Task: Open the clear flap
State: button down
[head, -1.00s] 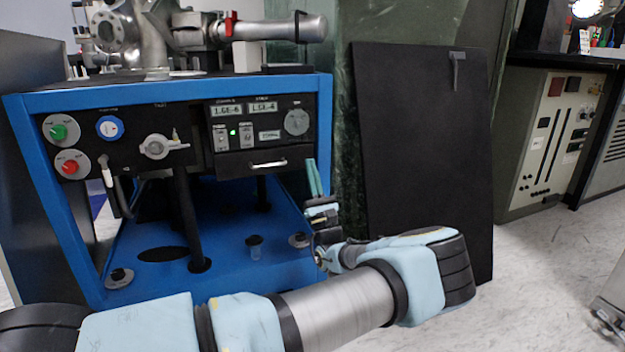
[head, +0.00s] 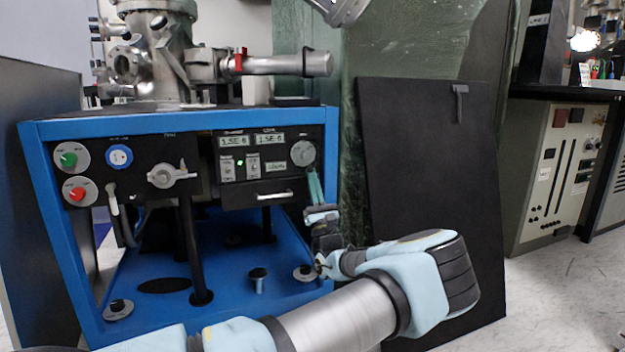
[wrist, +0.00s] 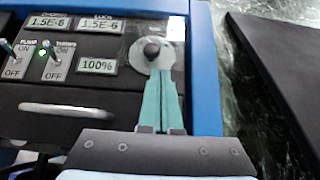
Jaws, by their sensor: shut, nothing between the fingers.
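The dark control panel (head: 262,170) sits in the upper right of the blue frame. On its right side is a round grey dial with a dark knob (wrist: 152,50), which also shows in the head view (head: 303,153). My gripper (head: 313,171) has teal fingers. They are shut together with nothing between them and point up at the dial. In the wrist view the fingertips (wrist: 162,72) overlap the dial's lower right edge, just below the knob. I cannot tell whether they touch.
The panel has a silver drawer handle (wrist: 66,111), toggle switches (wrist: 52,66) and small displays (wrist: 97,66). The blue frame's right post (wrist: 205,70) stands close to the fingers. A black board (head: 432,200) leans at the right. Metal vacuum parts (head: 155,55) stand on top.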

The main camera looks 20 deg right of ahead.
jog(key=shift+s+r+g+p, duration=0.25)
jog(key=shift+s+g+p, duration=0.05)
jog(key=shift+p, duration=0.6)
jog(key=s+r+g+p, duration=0.1)
jog(key=g+p, duration=0.1)
jog(key=p, duration=0.6)
jog(key=shift+s+r, duration=0.4)
jog(key=s+g+p, duration=0.1)
jog(key=p, duration=0.3)
jog(key=r+g+p, duration=0.1)
jog(key=p, duration=0.2)
jog(key=shift+s+a+r+p, duration=0.1)
jog(key=shift+s+r+p, duration=0.05)
jog(key=shift+s+p, duration=0.2)
jog(key=r+g+p, duration=0.1)
jog(key=p, duration=0.2)
jog(key=s+g+p, duration=0.1)
jog(key=p, duration=0.3)
jog(key=shift+s+r+g+y+p, duration=0.3)
jog(key=shift+r, duration=0.05)
jog(key=g+p, duration=0.7)
jog(key=p, duration=1.2)
send_near(313, 164)
notch_tip(313, 164, up, 4)
jog(key=w, duration=0.2)
jog(key=shift+d+r+y+p, duration=0.2)
jog(key=shift+y+p, duration=0.1)
jog(key=shift+p, duration=0.25)
jog(key=shift+r+p, duration=0.1)
jog(key=shift+p, duration=0.25)
